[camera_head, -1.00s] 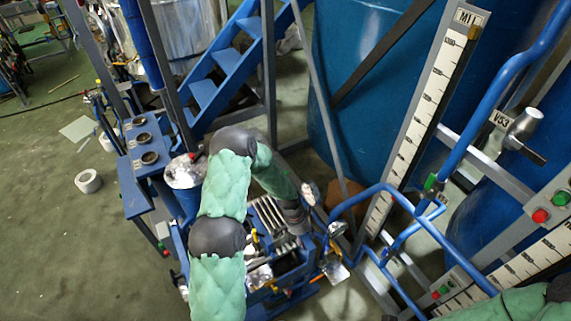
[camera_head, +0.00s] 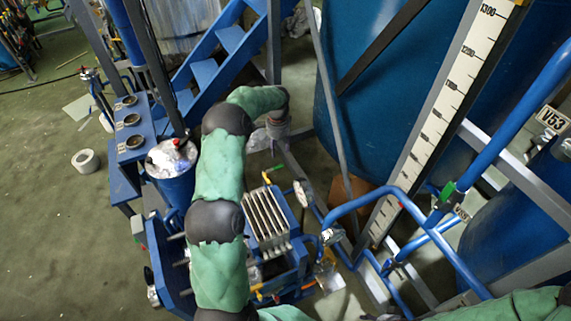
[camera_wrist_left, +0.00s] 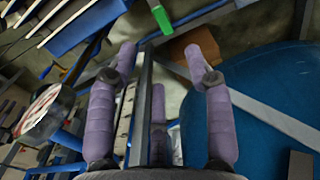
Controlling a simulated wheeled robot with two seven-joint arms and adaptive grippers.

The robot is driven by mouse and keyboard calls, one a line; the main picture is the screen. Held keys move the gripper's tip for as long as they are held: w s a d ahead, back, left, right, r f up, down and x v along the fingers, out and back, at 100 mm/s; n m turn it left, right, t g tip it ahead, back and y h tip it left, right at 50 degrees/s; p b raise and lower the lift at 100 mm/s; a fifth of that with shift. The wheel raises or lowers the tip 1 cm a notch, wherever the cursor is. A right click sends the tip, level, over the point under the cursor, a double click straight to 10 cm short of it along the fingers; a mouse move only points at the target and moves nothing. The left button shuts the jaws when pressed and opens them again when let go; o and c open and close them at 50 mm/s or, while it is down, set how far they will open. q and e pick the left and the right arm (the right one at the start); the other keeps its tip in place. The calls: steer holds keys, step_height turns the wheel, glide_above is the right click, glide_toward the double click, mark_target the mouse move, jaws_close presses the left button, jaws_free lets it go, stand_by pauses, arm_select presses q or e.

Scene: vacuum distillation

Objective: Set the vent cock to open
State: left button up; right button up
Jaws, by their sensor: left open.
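My left gripper (camera_head: 276,136) is at the end of my raised arm, beyond the plate rack in the head view, and shows small there. No part is clearly marked as the vent cock. A green lever (camera_head: 273,168) shows just below the gripper, apart from it in the picture. A green handle (camera_wrist_left: 158,15) shows beyond the fingertips in the wrist view; I cannot tell if it is the same part. My right gripper is out of view.
The plate rack (camera_head: 266,215) and a round white-faced gauge (camera_head: 300,193) stand close to my left arm. A large blue tank (camera_head: 380,90), a scale board (camera_head: 450,90) and blue pipes (camera_head: 500,125) fill the right side. Open floor (camera_head: 50,225) lies at left.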

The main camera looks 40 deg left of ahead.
mark_target(279, 167)
arm_select(q)
step_height(279, 167, down, 11)
steer(key=shift+r, duration=0.1)
stand_by(0.5)
jaws_close()
